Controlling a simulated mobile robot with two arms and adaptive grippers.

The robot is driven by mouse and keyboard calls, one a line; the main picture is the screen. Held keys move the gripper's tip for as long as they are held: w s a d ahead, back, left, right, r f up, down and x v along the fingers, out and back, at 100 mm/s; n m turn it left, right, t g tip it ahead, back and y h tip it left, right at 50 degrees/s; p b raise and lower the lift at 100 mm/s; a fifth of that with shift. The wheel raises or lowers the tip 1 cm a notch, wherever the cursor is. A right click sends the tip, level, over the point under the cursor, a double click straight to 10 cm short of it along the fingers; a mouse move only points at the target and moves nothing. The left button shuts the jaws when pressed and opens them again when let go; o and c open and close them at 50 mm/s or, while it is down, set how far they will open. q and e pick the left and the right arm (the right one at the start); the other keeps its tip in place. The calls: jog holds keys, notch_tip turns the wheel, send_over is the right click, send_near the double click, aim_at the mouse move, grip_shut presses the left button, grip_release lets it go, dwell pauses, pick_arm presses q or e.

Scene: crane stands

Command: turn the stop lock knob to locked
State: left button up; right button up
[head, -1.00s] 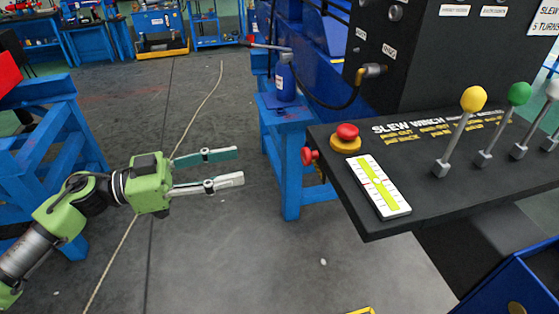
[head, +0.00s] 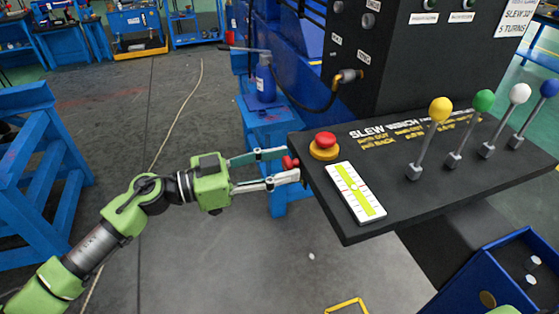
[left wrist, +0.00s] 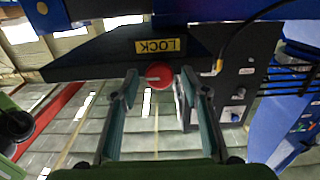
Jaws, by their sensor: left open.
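The stop lock knob (head: 290,162) is a small red knob on the left side face of the black control console (head: 345,228). In the left wrist view the red knob (left wrist: 159,75) sits beside a yellow label reading LOCK (left wrist: 160,46). My left gripper (head: 292,165) is open, its two fingers pointing right with their tips at the knob. In the left wrist view the fingertips (left wrist: 159,88) lie either side of the knob, with gaps visible; I cannot tell whether either touches. My right gripper is not in view.
On the console top are a red mushroom button (head: 324,142) on a yellow base, a white level gauge (head: 355,192) and several levers, including a yellow-topped one (head: 440,110). A blue stand (head: 266,125) with a blue bottle (head: 265,80) is behind the gripper. Open floor lies below.

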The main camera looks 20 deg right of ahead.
pick_arm(q)
jog(key=c, duration=1.1)
